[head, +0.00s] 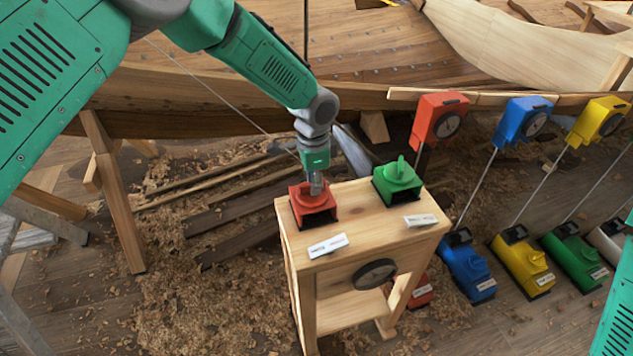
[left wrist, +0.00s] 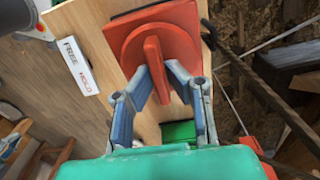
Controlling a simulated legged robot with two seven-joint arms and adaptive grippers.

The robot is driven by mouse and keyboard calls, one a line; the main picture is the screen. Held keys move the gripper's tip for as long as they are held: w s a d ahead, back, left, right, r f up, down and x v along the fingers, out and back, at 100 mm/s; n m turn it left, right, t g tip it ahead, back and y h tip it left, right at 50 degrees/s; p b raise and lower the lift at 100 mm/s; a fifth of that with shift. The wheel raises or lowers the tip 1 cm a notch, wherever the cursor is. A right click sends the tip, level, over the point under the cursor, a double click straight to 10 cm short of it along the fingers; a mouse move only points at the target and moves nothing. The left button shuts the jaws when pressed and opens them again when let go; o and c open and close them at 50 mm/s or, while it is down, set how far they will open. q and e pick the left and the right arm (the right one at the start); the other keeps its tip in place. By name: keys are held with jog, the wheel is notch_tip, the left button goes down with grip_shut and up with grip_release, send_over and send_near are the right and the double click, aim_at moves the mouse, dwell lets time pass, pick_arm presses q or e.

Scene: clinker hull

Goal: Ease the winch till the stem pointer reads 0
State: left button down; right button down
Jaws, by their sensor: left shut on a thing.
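My left gripper (head: 316,182) reaches down onto the red knob unit (head: 313,208) on top of a wooden stand (head: 345,225). In the left wrist view, my left gripper (left wrist: 160,78) has its blue-grey fingers shut on the upright fin of the red knob (left wrist: 153,58). The label (left wrist: 76,62) beside it reads FREE and HOLD. A green knob unit (head: 397,182) stands to the right on the same stand. A black wheel or dial (head: 374,274) is on the stand's front. Red (head: 440,121), blue (head: 524,121) and yellow (head: 597,121) gauges stand behind; their readings are too small to tell.
The wooden hull (head: 340,90) spans the back. Blue (head: 468,272), yellow (head: 523,268) and green (head: 575,260) floor units stand to the right, with thin rods or lines rising near them. Shavings (head: 205,300) and planks cover the floor at left. A trestle leg (head: 118,215) stands further left.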

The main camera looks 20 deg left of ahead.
pick_arm(q)
jog(key=n, duration=0.3)
jog(key=shift+a, duration=0.3)
jog(key=shift+f+n, duration=0.1)
jog(key=shift+n, duration=0.3)
jog(key=shift+s+f, duration=0.1)
jog(key=c, duration=1.6)
grip_release()
jog(key=shift+a, duration=0.1)
jog(key=shift+r, duration=0.25)
notch_tip(320, 180, up, 12)
jog(key=shift+f, duration=0.25)
